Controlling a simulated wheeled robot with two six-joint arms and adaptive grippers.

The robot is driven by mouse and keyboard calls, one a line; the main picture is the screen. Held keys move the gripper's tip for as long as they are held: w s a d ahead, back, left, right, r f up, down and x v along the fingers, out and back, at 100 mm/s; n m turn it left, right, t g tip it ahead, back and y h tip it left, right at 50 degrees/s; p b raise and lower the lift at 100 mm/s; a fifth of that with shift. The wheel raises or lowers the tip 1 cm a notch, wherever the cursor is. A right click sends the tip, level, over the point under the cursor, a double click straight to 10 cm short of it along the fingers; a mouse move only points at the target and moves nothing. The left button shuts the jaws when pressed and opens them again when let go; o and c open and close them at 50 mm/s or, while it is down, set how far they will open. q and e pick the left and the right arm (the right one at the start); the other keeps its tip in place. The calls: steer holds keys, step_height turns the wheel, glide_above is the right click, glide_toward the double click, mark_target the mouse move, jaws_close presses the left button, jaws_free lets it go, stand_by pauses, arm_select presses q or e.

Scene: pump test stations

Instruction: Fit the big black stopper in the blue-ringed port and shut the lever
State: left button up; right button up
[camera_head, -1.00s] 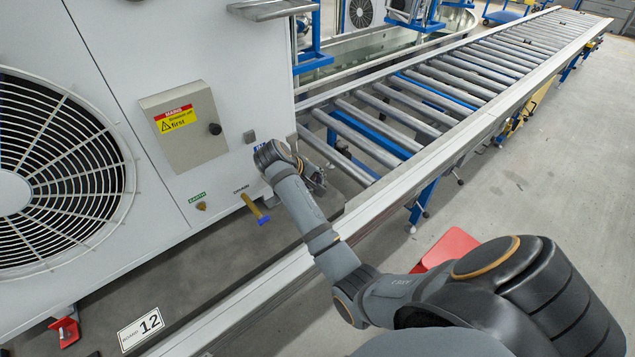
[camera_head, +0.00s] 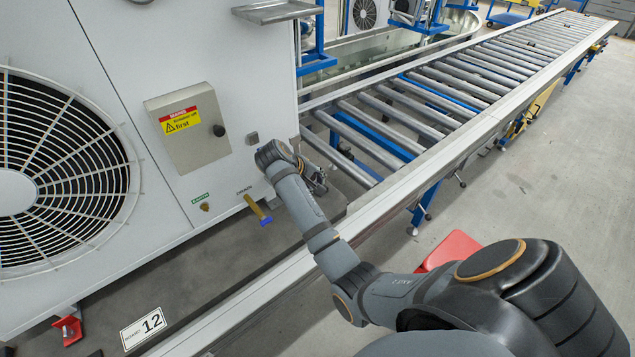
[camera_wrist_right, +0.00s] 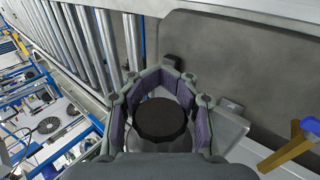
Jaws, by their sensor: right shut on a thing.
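My right gripper (camera_wrist_right: 158,102) is shut on the big black stopper (camera_wrist_right: 160,121), whose dark round face shows between the padded fingers in the right wrist view. In the head view the right gripper (camera_head: 314,178) is at the lower right corner of the white fan unit, partly hidden by my wrist. The stopper cannot be made out there. The lever (camera_head: 257,209), yellow with a blue end, sticks out left of my wrist; it also shows in the right wrist view (camera_wrist_right: 288,150). I cannot make out the blue-ringed port. My left gripper is out of view.
The white unit (camera_head: 225,85) carries a grey box (camera_head: 187,128) with a warning label and a large fan grille (camera_head: 60,175). A roller conveyor (camera_head: 440,100) runs away to the upper right, its near rail passing beneath my right arm. Open floor lies right of it.

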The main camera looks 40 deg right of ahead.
mark_target(296, 148)
steer(key=o, duration=1.2)
steer(key=shift+o, duration=0.2)
steer(key=shift+r, duration=0.1)
steer(key=v, duration=0.7)
steer(key=shift+a, duration=0.15)
